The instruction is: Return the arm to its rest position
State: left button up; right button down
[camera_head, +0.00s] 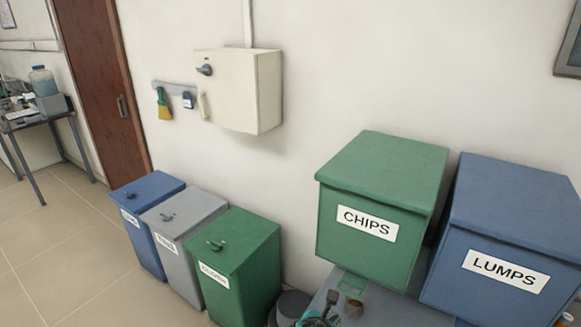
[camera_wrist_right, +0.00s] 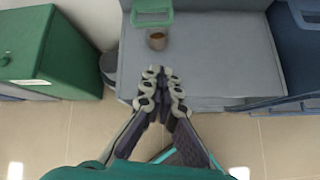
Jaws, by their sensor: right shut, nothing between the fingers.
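My right gripper (camera_head: 330,300) shows at the bottom edge of the head view, with only its front part in frame. In the right wrist view my right gripper (camera_wrist_right: 162,78) has its two fingers together, with nothing between them. It is in front of a grey surface (camera_wrist_right: 220,60). A small brown cup (camera_wrist_right: 157,40) and a green handle (camera_wrist_right: 152,17) are just beyond the fingertips and apart from them. My left gripper is in neither view.
A green CHIPS box (camera_head: 376,205) and a blue LUMPS box (camera_head: 515,225) stand at the right. Blue (camera_head: 147,240), grey (camera_head: 178,265) and green (camera_head: 235,290) lidded bins stand along the wall. A cream wall box (camera_head: 235,95) hangs above. Open floor (camera_head: 70,260) lies left.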

jog(key=s+d+r+m+y, duration=0.2)
jog(key=s+m, duration=0.3)
jog(key=m, duration=0.8)
jog(key=s+d+r+m+y, duration=0.2)
jog(key=s+m, duration=0.3)
jog(key=m, duration=0.8)
jog(key=shift+s+d+r+g+y, duration=0.15)
jog(key=shift+s+d+g+y, duration=0.15)
jog(key=shift+d+y, duration=0.45)
jog(key=shift+d, duration=0.15)
